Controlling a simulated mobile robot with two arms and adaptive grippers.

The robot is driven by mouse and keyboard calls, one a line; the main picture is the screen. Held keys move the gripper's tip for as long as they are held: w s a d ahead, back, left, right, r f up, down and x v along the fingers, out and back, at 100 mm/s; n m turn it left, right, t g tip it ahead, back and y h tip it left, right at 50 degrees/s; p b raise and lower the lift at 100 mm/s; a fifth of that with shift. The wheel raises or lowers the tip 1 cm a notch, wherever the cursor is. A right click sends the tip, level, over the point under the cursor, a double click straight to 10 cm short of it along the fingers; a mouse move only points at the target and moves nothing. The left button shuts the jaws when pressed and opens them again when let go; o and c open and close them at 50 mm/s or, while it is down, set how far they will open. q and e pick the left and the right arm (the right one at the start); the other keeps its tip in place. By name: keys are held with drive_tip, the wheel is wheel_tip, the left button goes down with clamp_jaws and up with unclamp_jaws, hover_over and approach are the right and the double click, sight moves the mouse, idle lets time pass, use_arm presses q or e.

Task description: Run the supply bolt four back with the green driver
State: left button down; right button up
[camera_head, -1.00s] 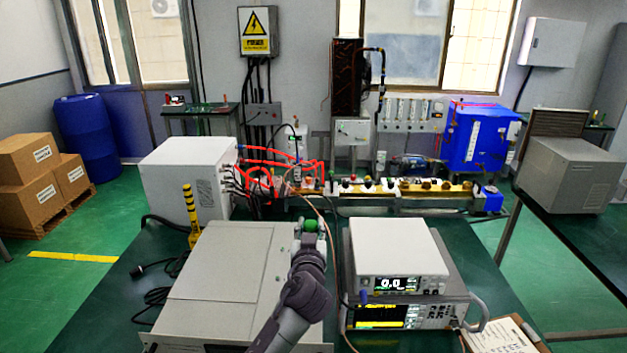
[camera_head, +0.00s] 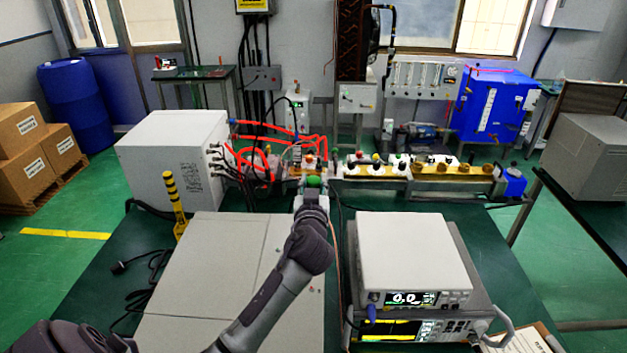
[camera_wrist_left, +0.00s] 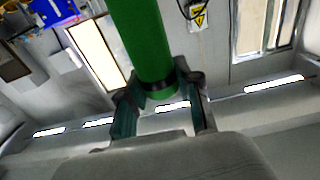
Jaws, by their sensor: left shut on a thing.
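My left gripper (camera_head: 312,193) reaches forward over the large grey cabinet at the middle of the head view. It is shut on the green driver (camera_head: 314,181), whose green end shows at the fingers. In the left wrist view the green driver (camera_wrist_left: 143,40) stands between the two fingers of the left gripper (camera_wrist_left: 160,100), which press on its sides. Beyond it is the supply assembly (camera_head: 300,168) with red cables. Bolt four cannot be told apart at this size, and the driver's tip is hidden. My right gripper is not in view.
A white box (camera_head: 170,160) with a yellow-black post (camera_head: 174,200) stands left. The grey cabinet (camera_head: 225,270) lies below my arm. Stacked instruments (camera_head: 415,260) reading 0.0 stand right. A waveguide row (camera_head: 400,170) runs right from the assembly. Red cables (camera_head: 265,150) crowd the left side.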

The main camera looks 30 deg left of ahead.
use_arm(q)
drive_tip(key=shift+w+a+f, duration=0.3)
drive_tip(key=shift+w, duration=0.15)
drive_tip(key=shift+s+d+b, duration=0.15)
drive_tip(key=shift+s+b, duration=0.1)
drive_tip(key=shift+b, duration=0.2)
drive_tip(key=shift+w+f, duration=0.1)
idle(0.7)
drive_tip(key=shift+f, duration=0.1)
drive_tip(key=shift+f+b, duration=2.9)
drive_tip(key=shift+b, duration=0.15)
